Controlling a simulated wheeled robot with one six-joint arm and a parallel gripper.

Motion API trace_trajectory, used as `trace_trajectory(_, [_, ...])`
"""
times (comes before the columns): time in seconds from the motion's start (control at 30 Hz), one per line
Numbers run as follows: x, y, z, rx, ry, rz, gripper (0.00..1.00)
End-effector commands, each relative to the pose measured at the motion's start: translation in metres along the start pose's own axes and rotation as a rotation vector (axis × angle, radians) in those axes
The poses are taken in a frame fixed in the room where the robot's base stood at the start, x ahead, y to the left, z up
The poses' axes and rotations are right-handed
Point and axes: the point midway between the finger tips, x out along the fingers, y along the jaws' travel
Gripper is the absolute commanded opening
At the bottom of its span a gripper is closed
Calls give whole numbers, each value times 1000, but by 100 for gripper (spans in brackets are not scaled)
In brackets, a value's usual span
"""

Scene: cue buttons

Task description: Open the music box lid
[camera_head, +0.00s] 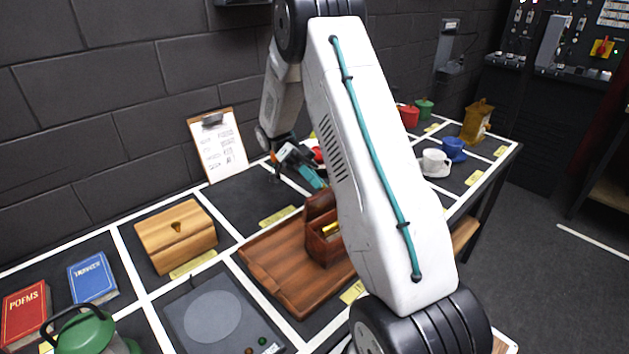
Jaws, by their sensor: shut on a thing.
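A dark reddish-brown wooden box (322,247), which I take to be the music box, stands on a brown wooden tray (270,255). Its lid (319,204) stands raised at the back of the box, and something yellow shows inside. My gripper (318,184) reaches down from the upper left, its teal fingers at the lid's top edge. It is shut on the lid, though the exact contact is small in view. My white arm hides the right side of the box and part of the tray.
A lighter wooden box (177,236) with a dark knob stands left of the tray. A grey turntable-like plate (213,316) lies in front. Books (92,277), a green kettle (85,333), a clipboard (217,146) and cups (434,162) surround it.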

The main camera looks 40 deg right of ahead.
Motion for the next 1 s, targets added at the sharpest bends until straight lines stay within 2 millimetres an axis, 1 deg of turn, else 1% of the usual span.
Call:
trace_trajectory(0.43, [1, -2, -1, 1, 5, 9, 0])
trace_trajectory(0.47, [1, -2, -1, 1, 5, 8, 22])
trace_trajectory(0.5, [1, -2, -1, 1, 5, 8, 33])
trace_trajectory(0.53, [1, -2, -1, 1, 6, 8, 41])
trace_trajectory(0.87, [0, 0, 0, 0, 1, 0, 41])
trace_trajectory(1.0, [0, 2, -3, 1, -46, -43, 41])
